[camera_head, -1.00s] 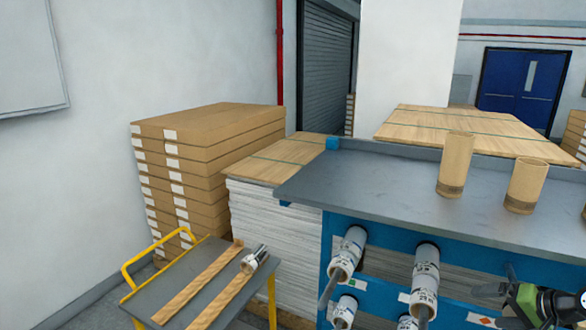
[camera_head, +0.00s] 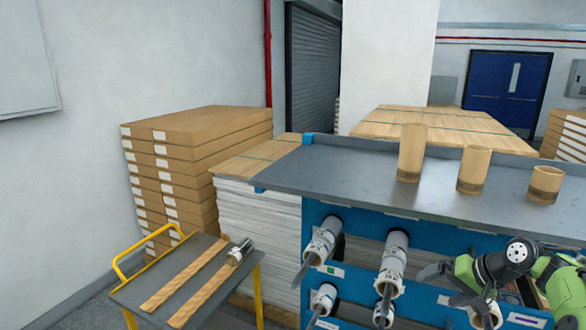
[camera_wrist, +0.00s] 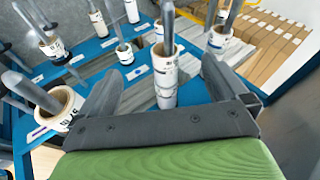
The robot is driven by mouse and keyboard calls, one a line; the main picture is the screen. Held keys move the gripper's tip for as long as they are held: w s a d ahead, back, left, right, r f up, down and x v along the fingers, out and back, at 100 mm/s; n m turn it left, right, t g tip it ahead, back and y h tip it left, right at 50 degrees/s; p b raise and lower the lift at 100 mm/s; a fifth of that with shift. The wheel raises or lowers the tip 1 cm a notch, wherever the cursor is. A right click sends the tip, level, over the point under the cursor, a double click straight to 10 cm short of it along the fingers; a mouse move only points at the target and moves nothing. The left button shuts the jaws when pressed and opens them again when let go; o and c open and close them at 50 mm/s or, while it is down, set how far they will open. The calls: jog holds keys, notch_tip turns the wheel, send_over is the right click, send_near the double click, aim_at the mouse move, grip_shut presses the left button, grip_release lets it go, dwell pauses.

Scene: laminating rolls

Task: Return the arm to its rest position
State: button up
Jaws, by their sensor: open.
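My gripper (camera_head: 443,284) is at the right of the head view, in front of the blue rack (camera_head: 345,215). In the wrist view its two grey fingers (camera_wrist: 160,85) are spread apart with nothing between them that they touch. Several white laminating rolls sit on grey spindles of the rack, among them an upper left roll (camera_head: 323,236), an upper middle roll (camera_head: 393,257) and a lower left roll (camera_head: 324,298). In the wrist view a roll (camera_wrist: 165,75) shows beyond the gap between the fingers. My arm hides the right part of the rack.
Three cardboard tubes, one of them tall (camera_head: 411,152), stand on the grey rack top (camera_head: 340,172). A yellow-handled cart (camera_head: 205,262) with two wooden strips and a small metal-ended roll (camera_head: 240,252) stands at left. Stacked brown boxes (camera_head: 190,165) and sheet stacks (camera_head: 262,215) stand behind.

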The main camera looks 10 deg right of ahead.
jog(key=s+a+r+n+g+h+b, duration=0.1)
jog(key=s+a+r+n, duration=0.1)
jog(key=a, duration=0.9)
jog(key=s+a+r+n+g+h+b, duration=0.1)
jog(key=s+a+r+n+b, duration=0.15)
jog(key=a, duration=0.85)
jog(key=s+a+f+n+h+b, duration=0.1)
jog(key=s+a+f, duration=0.1)
jog(key=s, duration=0.8)
jog(key=s+a+f+n+b, duration=0.1)
jog(key=s+a+f, duration=0.2)
jog(key=s, duration=0.8)
jog(key=shift+s+a+f+t+h, duration=0.2)
jog(key=shift+a+t+h, duration=0.2)
jog(key=shift+a, duration=0.75)
